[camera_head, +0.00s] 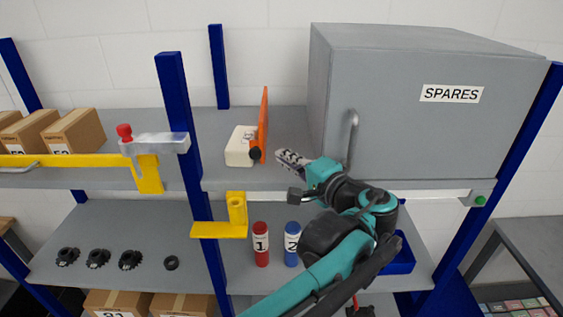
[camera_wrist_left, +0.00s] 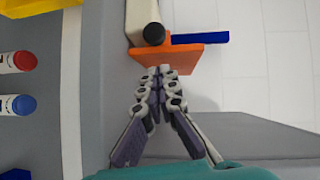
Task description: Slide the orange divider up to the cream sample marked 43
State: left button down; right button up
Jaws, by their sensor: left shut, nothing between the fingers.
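A grey SPARES cabinet (camera_head: 420,105) with a handle (camera_head: 351,138) stands close to the right of my gripper. A blue post (camera_head: 184,130) is left of the sample. A yellow bracket (camera_head: 235,218) projects below the shelf edge. Red (camera_head: 261,245) and blue (camera_head: 292,240) cylinders stand on the lower shelf.

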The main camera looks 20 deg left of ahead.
pick_arm(q)
jog(key=f+b+v, duration=0.1)
jog(key=b+v, duration=0.1)
jog(key=v, duration=0.8)
jog(key=s+a+f+g+h+b, duration=0.15)
jog(key=a+f+b, duration=0.25)
jog(key=f, duration=0.5)
jog(key=s+a+f+n+g+h+b, duration=0.15)
jog(key=a+f+b, duration=0.25)
jog(key=f, duration=0.6)
jog(key=s+a+f+m+g+h+b, duration=0.1)
jog(key=a+f+h+b, duration=0.15)
jog(key=f+b, duration=0.45)
jog(key=s+f+n+h+b, duration=0.3)
jog(key=f+b, duration=0.3)
jog(key=f, duration=1)
jog(key=s+f+n+h+b, duration=0.3)
jog(key=f+b, duration=0.4)
jog(key=f, duration=0.8)
jog(key=shift+s+f+t+h, duration=0.35)
jog(key=shift+s+h, duration=0.4)
jog(key=shift+s, duration=0.35)
pick_arm(e)
notch_tip(320, 180, down, 31)
jog(key=shift+r, duration=0.2)
